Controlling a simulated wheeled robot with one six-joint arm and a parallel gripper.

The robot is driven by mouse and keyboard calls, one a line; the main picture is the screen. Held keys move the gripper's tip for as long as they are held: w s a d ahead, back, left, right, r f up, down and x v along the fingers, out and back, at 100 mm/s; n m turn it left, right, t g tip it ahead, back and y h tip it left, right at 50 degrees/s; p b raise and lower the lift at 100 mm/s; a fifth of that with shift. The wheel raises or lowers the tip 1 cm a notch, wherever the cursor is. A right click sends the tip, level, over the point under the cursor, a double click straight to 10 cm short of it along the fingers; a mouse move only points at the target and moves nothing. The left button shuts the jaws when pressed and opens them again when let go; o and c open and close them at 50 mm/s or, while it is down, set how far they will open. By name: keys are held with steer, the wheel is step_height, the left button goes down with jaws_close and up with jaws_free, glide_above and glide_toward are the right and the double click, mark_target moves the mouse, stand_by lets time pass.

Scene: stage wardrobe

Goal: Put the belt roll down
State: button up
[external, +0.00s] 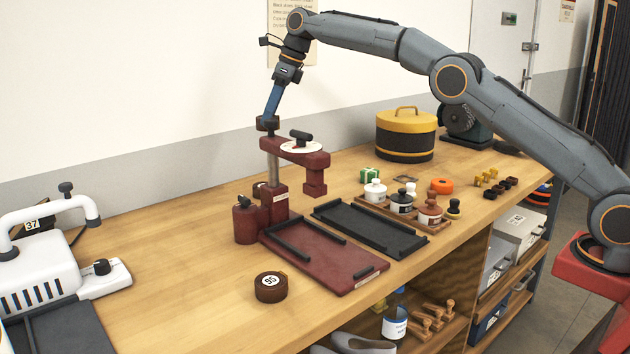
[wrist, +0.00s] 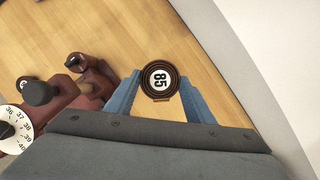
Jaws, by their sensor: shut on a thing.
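A dark brown belt roll with a white round label reading 85 (wrist: 158,83) sits between the blue fingers of my gripper (wrist: 160,98) in the wrist view. My gripper (external: 269,114) is shut on it. In the external view this roll (external: 267,124) is small and dark at the fingertips, held up above the wooden table, near the wall side. It appears just above the metal post of a dark red press in that picture. A second brown roll with a white two-digit label (external: 270,287) lies on the table (external: 180,262) nearer the front.
The dark red press (external: 295,152) and its tray (external: 320,257) stand below my gripper. A white machine (external: 40,262) is left.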

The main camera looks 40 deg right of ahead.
steer(key=w+d+m+b, duration=0.1)
steer(key=w+d, duration=0.1)
steer(key=d, duration=0.6)
steer(key=w+d+m+b, duration=0.1)
steer(key=w+d, duration=0.1)
steer(key=d, duration=0.5)
steer(key=shift+t+h, duration=0.3)
steer(key=f, duration=0.7)
steer(key=f+p, duration=0.1)
steer(key=f, duration=0.6)
steer(key=f+p, duration=0.1)
steer(key=f, duration=0.6)
steer(key=shift+s+d+f, duration=0.15)
steer(key=shift+s+d, duration=0.1)
steer(key=shift+d, duration=0.15)
steer(key=o, duration=1.1)
steer(key=shift+f, duration=0.15)
steer(key=b+v, duration=0.1)
steer(key=v, duration=1.1)
steer(key=shift+b, duration=0.3)
